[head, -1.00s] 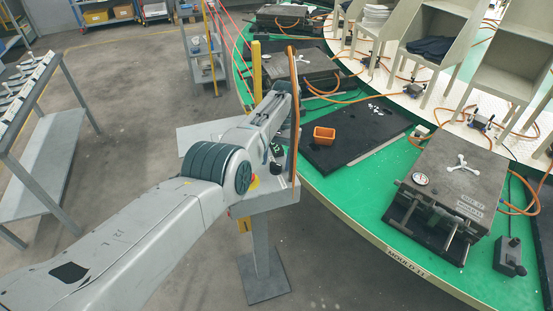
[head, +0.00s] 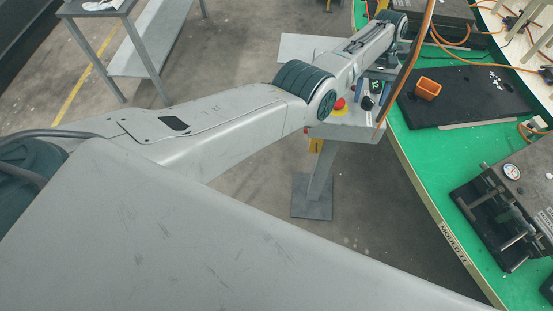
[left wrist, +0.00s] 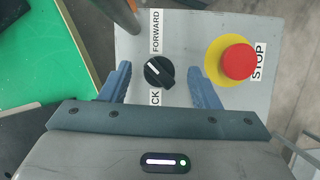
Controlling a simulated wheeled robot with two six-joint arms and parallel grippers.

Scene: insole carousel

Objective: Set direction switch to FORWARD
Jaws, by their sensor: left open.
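The direction switch is a black knob (left wrist: 158,72) with a white mark on a pale panel (left wrist: 180,30). In the left wrist view the mark points to the upper left. A FORWARD label (left wrist: 155,32) is above the knob; a partly hidden label ending in "CK" is below it. My left gripper (left wrist: 160,70) is open, its blue fingers on either side of the knob with visible gaps. I cannot tell its height over the panel. In the head view the panel (head: 345,131) stands on a post and the knob (head: 367,103) shows beside my left gripper (head: 379,88). My right gripper is out of view.
A red STOP button (left wrist: 238,62) on a yellow ring is close beside the right finger. A grey rack (head: 150,50) stands at the far left.

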